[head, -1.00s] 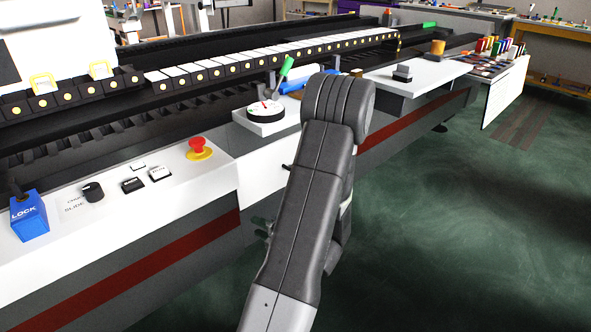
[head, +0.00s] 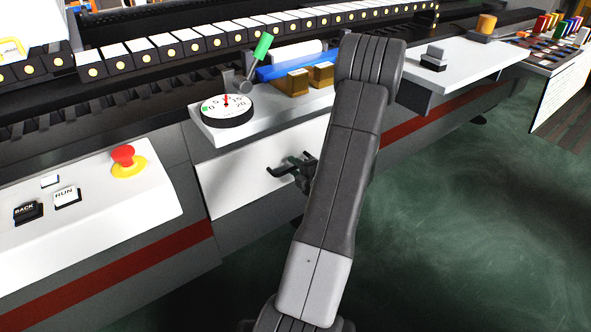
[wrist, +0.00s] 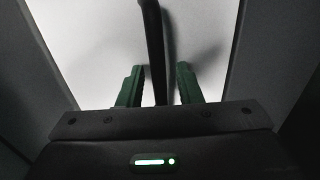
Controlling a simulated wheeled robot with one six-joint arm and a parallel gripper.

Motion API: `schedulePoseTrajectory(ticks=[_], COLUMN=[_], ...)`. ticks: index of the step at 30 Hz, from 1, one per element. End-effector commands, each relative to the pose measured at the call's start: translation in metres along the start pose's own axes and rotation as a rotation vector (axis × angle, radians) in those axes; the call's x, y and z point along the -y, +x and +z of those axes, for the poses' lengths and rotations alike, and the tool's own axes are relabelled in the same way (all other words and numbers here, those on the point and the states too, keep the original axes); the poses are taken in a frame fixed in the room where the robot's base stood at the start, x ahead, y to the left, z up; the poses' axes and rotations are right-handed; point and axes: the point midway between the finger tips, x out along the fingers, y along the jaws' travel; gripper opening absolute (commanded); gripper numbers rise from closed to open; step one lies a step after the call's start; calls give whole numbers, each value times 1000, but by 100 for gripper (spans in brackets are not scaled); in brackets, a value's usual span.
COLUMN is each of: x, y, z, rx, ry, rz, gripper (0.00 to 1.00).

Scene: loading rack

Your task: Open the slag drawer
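The slag drawer looks to be the white front panel (head: 245,182) below the dial; it appears closed, flush with the machine's side. In the wrist view, the white front (wrist: 105,45) fills the middle, with a dark bar handle (wrist: 153,35) running up it. My gripper (wrist: 159,68) is open, with one green finger on each side of the bar and a visible gap at both. In the head view, my gripper (head: 292,168) is at the right part of the panel, partly hidden by my arm. The handle is hard to tell from the fingers there.
A dial (head: 227,110) and a green-tipped lever (head: 257,60) are above the panel. A red emergency button (head: 126,160) is on the control panel at left. A white shelf (head: 470,68) juts out at right. The green floor (head: 460,210) at right is clear.

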Motion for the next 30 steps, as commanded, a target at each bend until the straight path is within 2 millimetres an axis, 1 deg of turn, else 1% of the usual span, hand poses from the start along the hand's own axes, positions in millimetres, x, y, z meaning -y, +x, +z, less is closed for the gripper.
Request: schedulePoseTrajectory(ticks=[8,9,11,12,13,20,23,26,30], x=[0,0,0,0,0,0,0,2,6], y=[1,1,1,1,1,1,-3,-12,-34], z=[0,0,0,0,0,0,1,1,1], rx=[0,0,0,0,1,1,2,3,5], ry=[0,0,0,0,0,0,0,1,4], rz=[0,0,0,0,0,0,-1,-2,-3], gripper=[32,24,12,4,0,0,0,0,0])
